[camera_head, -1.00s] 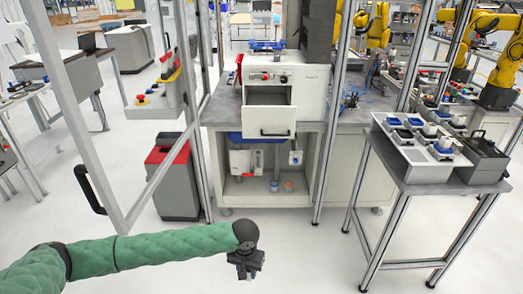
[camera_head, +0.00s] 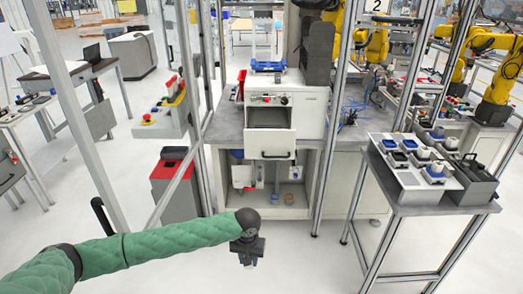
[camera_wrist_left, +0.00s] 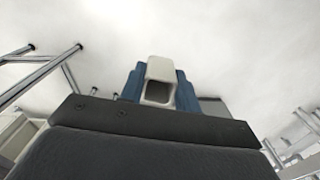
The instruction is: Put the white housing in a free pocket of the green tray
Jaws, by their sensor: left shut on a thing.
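My left gripper (camera_head: 247,254) hangs at the end of the green-sleeved arm in the head view, low at the centre, over open floor. In the left wrist view its blue fingers (camera_wrist_left: 158,88) are shut on the white housing (camera_wrist_left: 160,70), a small white block with a square opening facing the camera. The housing cannot be made out in the head view. No green tray can be clearly identified in either view. My right gripper is not in view.
A side table (camera_head: 440,208) at right carries a white rack (camera_head: 403,172) with blue, black and white parts and a dark box (camera_head: 474,180). A white machine with an open drawer (camera_head: 270,143) stands ahead, beside metal posts. The floor between is clear.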

